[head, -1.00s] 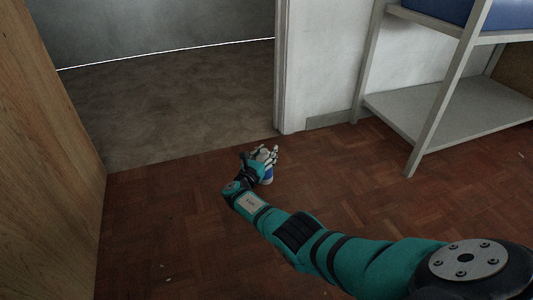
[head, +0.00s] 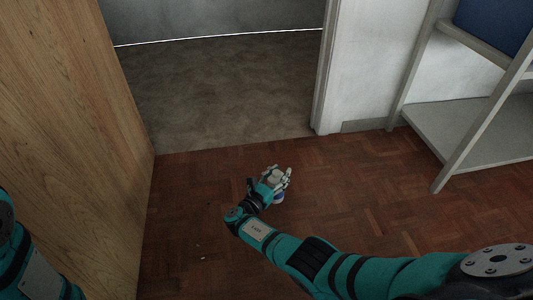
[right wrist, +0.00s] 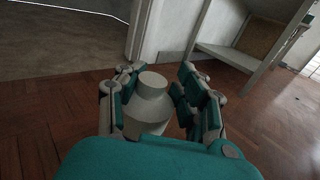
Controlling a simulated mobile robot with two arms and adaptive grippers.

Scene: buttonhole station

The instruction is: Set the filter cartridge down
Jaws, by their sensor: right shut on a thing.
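The filter cartridge (right wrist: 148,109) is a pale, bottle-like cylinder with a narrower top. In the right wrist view it stands roughly upright between the fingers of my right gripper (right wrist: 160,98), which is shut on it. In the head view my right gripper (head: 272,180) is out in front over the floor, with a blue and white part of the cartridge (head: 279,197) showing below the fingers. I cannot tell whether its bottom touches the floor. Only a piece of my left arm shows at the left edge of the head view; its gripper is out of view.
The brown parquet floor (head: 350,205) is clear around the gripper. A wooden door or panel (head: 85,130) stands at the left. A doorway opens onto a grey-brown floor (head: 220,95) ahead. A grey shelf rack (head: 470,130) with a blue bin (head: 490,28) stands at the right.

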